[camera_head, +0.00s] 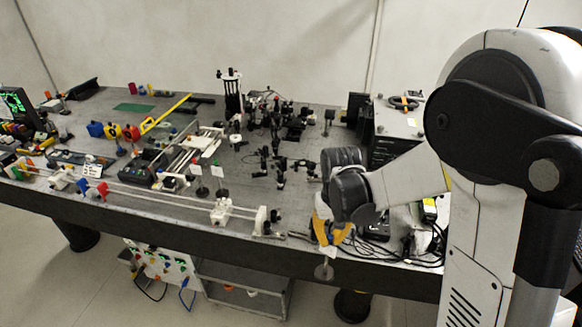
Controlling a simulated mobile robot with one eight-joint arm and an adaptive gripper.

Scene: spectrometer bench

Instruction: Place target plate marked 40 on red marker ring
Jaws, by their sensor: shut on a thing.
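My gripper (326,246), with orange-yellow fingers, hangs beyond the front edge of the bench at right of centre. It is shut on a small target plate (324,271), whose grey round base shows below the fingers with a pale flag just above it. Any number on it is too small to read. Two similar plates with white flags, the left one (195,170) and the right one (218,170), stand upright on dark round bases on the bench. Their marks are unreadable too. I cannot make out the red marker ring.
The dark grey bench (300,223) carries a long rail (160,195) along its front and several black optical mounts (279,165) at the middle. Cables (385,252) and black boxes (390,150) crowd the right. A metal cart (245,285) stands below.

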